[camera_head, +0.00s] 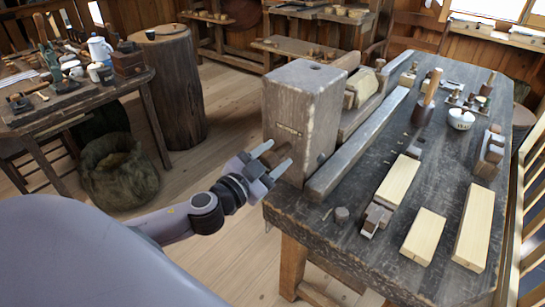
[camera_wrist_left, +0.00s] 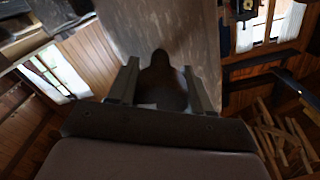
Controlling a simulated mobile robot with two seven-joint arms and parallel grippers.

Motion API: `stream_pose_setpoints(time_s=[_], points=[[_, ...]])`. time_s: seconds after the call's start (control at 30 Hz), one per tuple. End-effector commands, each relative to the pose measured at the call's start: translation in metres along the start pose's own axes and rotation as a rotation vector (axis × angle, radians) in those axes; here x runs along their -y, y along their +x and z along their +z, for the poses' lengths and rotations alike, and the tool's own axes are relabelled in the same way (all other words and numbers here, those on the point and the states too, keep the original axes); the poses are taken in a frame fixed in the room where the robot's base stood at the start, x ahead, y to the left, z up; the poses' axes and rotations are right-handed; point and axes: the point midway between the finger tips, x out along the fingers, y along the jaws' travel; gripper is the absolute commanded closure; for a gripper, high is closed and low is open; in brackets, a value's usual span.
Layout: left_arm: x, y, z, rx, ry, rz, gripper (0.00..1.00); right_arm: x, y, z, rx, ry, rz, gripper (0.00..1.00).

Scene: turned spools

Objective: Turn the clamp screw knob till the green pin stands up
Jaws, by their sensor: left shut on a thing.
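The clamp screw knob (camera_head: 272,156) is a brown wooden piece on the left face of a big grey wooden block (camera_head: 300,105) at the bench's near left end. My left gripper (camera_head: 275,158) reaches it from the left, with one finger on each side, shut on the knob. In the left wrist view the knob (camera_wrist_left: 161,82) is a dark rounded shape between the two fingers, in front of the block's pale face (camera_wrist_left: 165,25). I cannot make out a green pin in either view. My right gripper is not in view.
The dark workbench (camera_head: 340,245) holds several pale boards (camera_head: 398,180), a white bowl (camera_head: 461,118) and small wooden parts. A tool table (camera_head: 75,112), a sack (camera_head: 118,172) and a stump (camera_head: 165,85) stand at left. The floor between them and the bench is clear.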

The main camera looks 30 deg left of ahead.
Motion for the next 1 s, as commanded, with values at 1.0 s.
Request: stream_pose_setpoints(time_s=[1.0], points=[[-0.002,0.0,-0.002,-0.004,0.962,0.001,0.81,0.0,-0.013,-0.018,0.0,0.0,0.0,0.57]])
